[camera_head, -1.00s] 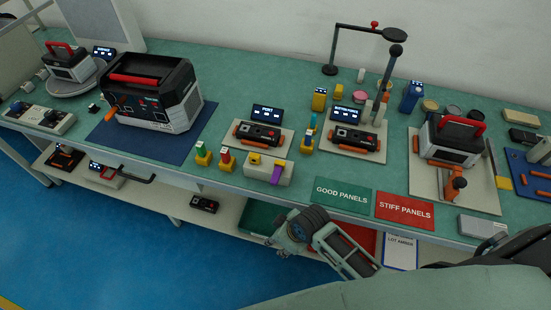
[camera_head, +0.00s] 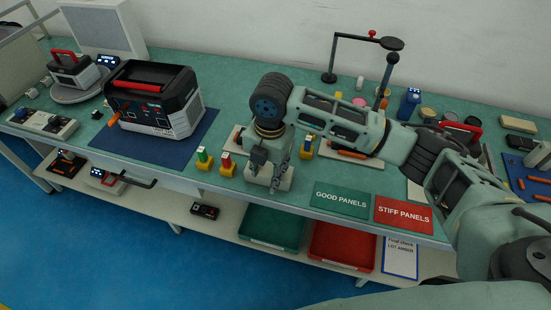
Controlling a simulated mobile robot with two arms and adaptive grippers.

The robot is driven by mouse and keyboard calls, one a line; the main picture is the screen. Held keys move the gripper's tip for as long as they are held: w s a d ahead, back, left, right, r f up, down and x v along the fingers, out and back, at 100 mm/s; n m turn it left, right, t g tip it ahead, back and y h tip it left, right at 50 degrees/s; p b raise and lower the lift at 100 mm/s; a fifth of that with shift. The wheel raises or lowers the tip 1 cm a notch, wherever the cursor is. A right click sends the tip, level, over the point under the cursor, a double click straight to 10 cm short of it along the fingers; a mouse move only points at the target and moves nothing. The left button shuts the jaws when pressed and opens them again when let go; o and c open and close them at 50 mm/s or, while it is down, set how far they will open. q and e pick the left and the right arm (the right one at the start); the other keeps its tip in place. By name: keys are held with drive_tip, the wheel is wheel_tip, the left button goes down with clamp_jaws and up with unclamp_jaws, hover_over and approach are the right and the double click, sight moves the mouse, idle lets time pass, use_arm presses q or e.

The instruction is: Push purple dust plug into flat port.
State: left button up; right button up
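My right gripper (camera_head: 266,178) hangs pointing down over the cream holder block (camera_head: 287,182) near the bench's front edge. Its two fingers look apart, with one on each side of the block's middle. The purple dust plug is hidden behind the gripper, so I cannot tell whether the fingers touch it. The panel with the ports is mostly covered by my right arm and wrist; only the left edge of its pale plate (camera_head: 231,140) shows. My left gripper is out of view.
Yellow-based plugs (camera_head: 204,160) stand left of the holder. A black power unit (camera_head: 152,98) sits on a blue mat (camera_head: 135,148). Green (camera_head: 340,198) and red (camera_head: 404,213) label mats lie to the right. Green and red trays (camera_head: 271,228) are on the lower shelf.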

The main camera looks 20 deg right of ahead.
drive_tip(key=d+r, duration=0.1)
drive_tip(key=w+d+r+n, duration=0.1)
drive_tip(key=shift+d+r+h, duration=0.3)
drive_tip(key=shift+d+h, duration=0.1)
drive_tip(key=shift+f+p, duration=0.7)
drive_tip(key=shift+f, duration=3.15)
drive_tip(key=shift+c, duration=0.5)
clamp_jaws()
